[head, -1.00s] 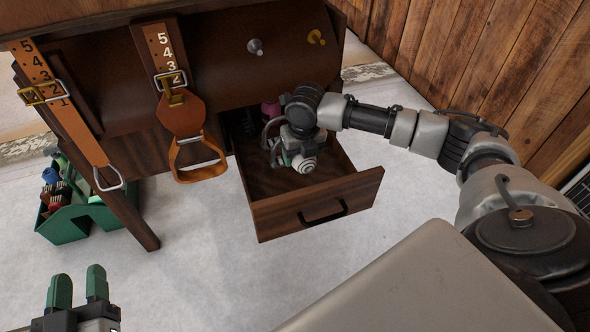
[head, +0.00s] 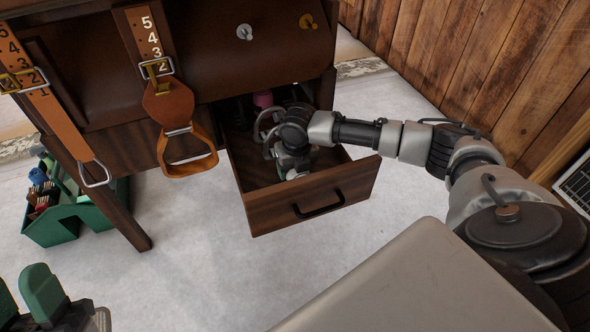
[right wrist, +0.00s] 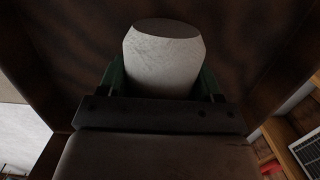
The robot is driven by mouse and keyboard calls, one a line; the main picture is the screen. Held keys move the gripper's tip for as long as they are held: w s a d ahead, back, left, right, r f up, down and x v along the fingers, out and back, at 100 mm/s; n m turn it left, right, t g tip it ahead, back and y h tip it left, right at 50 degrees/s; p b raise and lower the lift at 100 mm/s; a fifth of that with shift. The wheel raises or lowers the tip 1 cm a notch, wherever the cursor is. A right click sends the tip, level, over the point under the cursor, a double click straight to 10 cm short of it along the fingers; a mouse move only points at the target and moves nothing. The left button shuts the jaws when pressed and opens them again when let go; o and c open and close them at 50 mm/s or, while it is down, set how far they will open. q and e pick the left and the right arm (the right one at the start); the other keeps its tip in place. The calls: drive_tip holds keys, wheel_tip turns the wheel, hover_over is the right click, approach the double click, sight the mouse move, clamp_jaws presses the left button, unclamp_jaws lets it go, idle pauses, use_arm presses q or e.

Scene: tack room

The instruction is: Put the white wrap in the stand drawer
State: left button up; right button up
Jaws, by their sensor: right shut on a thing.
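The stand drawer (head: 312,202) is pulled open below the dark wooden stand (head: 215,70). My right gripper (head: 293,166) reaches down inside the drawer. In the right wrist view my right gripper (right wrist: 160,88) is shut on the white wrap (right wrist: 164,62), a pale roll held between its green fingers. In the head view the wrap is mostly hidden, with only a small pale part (head: 297,174) showing below the gripper. I cannot tell whether it touches the drawer floor. My left gripper (head: 20,290) is at the lower left with its green fingers apart and nothing between them.
A pink item (head: 263,99) and dark things lie at the back of the drawer. Stirrup leathers with a stirrup (head: 188,150) hang just left of the drawer. A green tote (head: 60,222) with brushes stands on the floor at left. A plank wall (head: 480,65) is at right.

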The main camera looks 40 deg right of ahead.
drive_tip(key=shift+f, duration=0.15)
drive_tip(key=o, duration=0.9)
drive_tip(key=shift+o, duration=0.2)
